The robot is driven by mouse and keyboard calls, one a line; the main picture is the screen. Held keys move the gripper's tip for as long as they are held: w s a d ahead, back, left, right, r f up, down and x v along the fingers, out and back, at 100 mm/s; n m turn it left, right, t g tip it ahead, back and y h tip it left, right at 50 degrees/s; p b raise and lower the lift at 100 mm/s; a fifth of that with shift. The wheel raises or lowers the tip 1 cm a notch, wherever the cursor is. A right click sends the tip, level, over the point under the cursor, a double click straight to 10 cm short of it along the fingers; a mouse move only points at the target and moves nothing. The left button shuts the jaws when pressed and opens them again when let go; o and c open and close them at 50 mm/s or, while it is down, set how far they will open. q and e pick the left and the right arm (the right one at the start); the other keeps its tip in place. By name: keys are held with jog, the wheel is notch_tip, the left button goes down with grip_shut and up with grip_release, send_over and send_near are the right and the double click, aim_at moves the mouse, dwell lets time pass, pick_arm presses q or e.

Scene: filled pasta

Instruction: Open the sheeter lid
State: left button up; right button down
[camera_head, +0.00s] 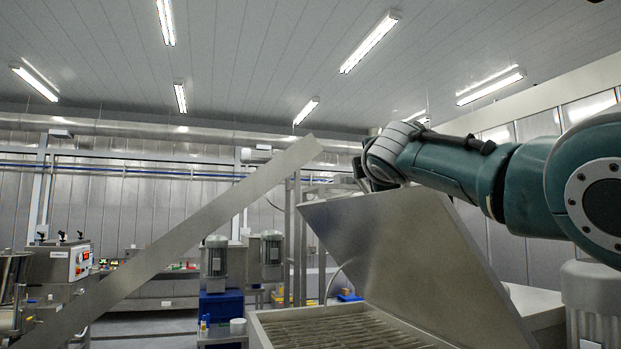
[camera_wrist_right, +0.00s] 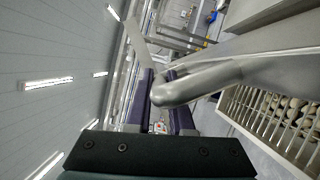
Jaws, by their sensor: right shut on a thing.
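The sheeter lid (camera_head: 395,265) is a flat grey metal plate, raised and tilted up over the sheeter (camera_head: 268,335). Its opening shows a grate of metal bars (camera_head: 335,330) beneath. My right arm reaches in from the right, and its gripper is mostly hidden behind the lid's top edge in the head view. In the right wrist view, my right gripper (camera_wrist_right: 162,95) has its two purple fingers shut on the lid's rounded grey handle (camera_wrist_right: 195,84). The grate also shows there (camera_wrist_right: 265,118), with pale lumps under the bars. My left gripper is not in view.
A long slanted metal strip (camera_head: 190,235) crosses the left of the head view. Control machines (camera_head: 65,270) stand at the left, with blue crates (camera_head: 222,305) farther back. A grey motor-like cylinder (camera_head: 592,295) stands at the lower right, beneath my arm.

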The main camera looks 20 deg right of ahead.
dwell(0.4)
jog(key=c, duration=1.1)
grip_release()
jog(key=o, duration=0.3)
jog(key=shift+s+f+b, duration=0.1)
jog(key=shift+s+b, duration=0.25)
jog(key=shift+b, duration=0.35)
jog(key=b+v, duration=0.8)
jog(key=v, duration=0.1)
jog(key=shift+a, duration=0.15)
